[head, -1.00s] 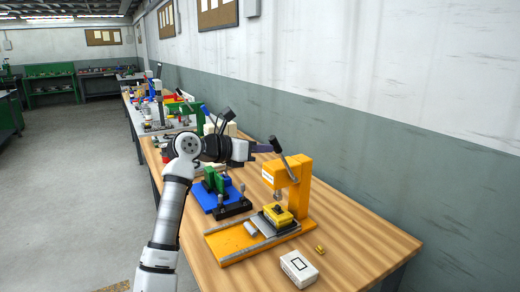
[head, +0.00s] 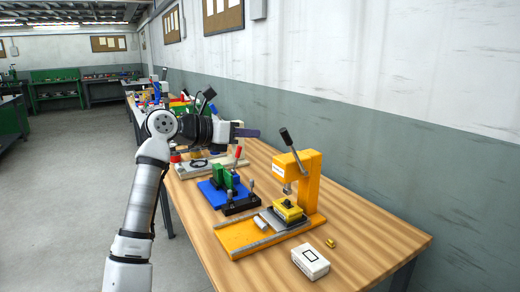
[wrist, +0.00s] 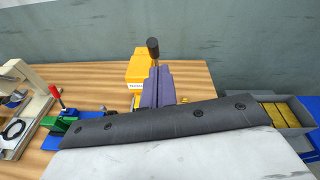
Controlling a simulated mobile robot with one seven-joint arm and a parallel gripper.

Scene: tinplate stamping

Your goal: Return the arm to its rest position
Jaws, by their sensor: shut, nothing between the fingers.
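My gripper (head: 258,133) is held above the wooden bench, its purple fingers closed together with nothing between them. The fingers also show in the wrist view (wrist: 158,85), pointing toward the yellow press. In the head view the yellow press (head: 312,185) stands to the right of and below my gripper. Its dark-knobbed lever (head: 292,150) leans up and to the left, with a visible gap between it and the fingertips. A yellow block (head: 288,208) with a black top sits under the press head.
A white box (head: 311,262) and a small brass-coloured piece (head: 331,243) lie on the bench (head: 375,245) near its front. A blue-based green fixture (head: 214,196) stands left of the press. A grey bin (wrist: 290,112) holds yellow pieces. The wall is behind; open floor lies left.

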